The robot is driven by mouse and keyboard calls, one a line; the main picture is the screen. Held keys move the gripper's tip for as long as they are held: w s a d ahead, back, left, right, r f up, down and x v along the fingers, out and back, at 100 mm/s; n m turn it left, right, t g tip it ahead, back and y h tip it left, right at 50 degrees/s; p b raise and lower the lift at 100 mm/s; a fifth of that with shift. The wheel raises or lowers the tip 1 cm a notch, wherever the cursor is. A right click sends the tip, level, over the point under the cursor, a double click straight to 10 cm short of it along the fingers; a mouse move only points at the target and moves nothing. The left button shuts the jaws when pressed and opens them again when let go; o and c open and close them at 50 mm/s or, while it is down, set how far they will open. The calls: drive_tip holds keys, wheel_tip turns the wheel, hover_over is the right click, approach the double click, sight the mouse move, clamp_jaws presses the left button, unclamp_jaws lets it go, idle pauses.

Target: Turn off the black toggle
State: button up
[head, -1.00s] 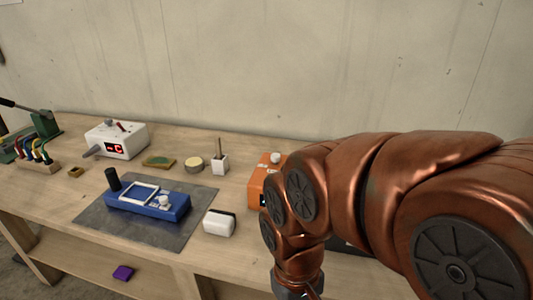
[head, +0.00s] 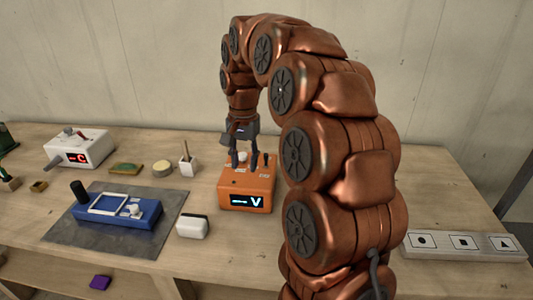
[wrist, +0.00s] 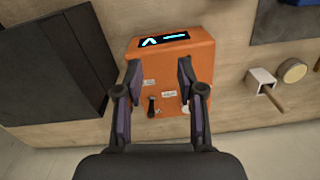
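An orange box (head: 247,187) stands on the workbench, with a lit display reading "V" on its front. On its top are a black toggle (head: 266,158) and a white knob. In the wrist view the black toggle (wrist: 152,104) shows between my gripper's fingers, and the white knob (wrist: 185,107) is partly covered by the right finger. My gripper (head: 244,166) points down over the box top. Its fingers are open, with nothing held between them. In the wrist view my gripper (wrist: 158,68) spans the box top; contact with the box cannot be told.
Left of the box are a white block (head: 193,227), a blue device (head: 118,211) on a dark mat (head: 110,238), and a white device with a red display (head: 78,148). A small white holder (head: 188,167) stands behind. A panel with symbols (head: 463,245) lies at right.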

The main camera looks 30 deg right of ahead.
sight(266, 167)
drive_tip(key=w+d+m, duration=0.1)
drive_tip(key=w+d, duration=0.1)
drive_tip(key=d, duration=0.1)
drive_tip(key=w+d+m+p, duration=0.1)
drive_tip(key=w+d+m, duration=0.1)
drive_tip(key=d, duration=0.2)
drive_tip(key=w+d+m, duration=0.2)
drive_tip(key=w+d, duration=0.1)
drive_tip(key=d, duration=0.1)
drive_tip(key=shift+d, duration=0.25)
drive_tip(key=shift+f+p, duration=1.55)
drive_tip(key=shift+f, duration=2.35)
clamp_jaws()
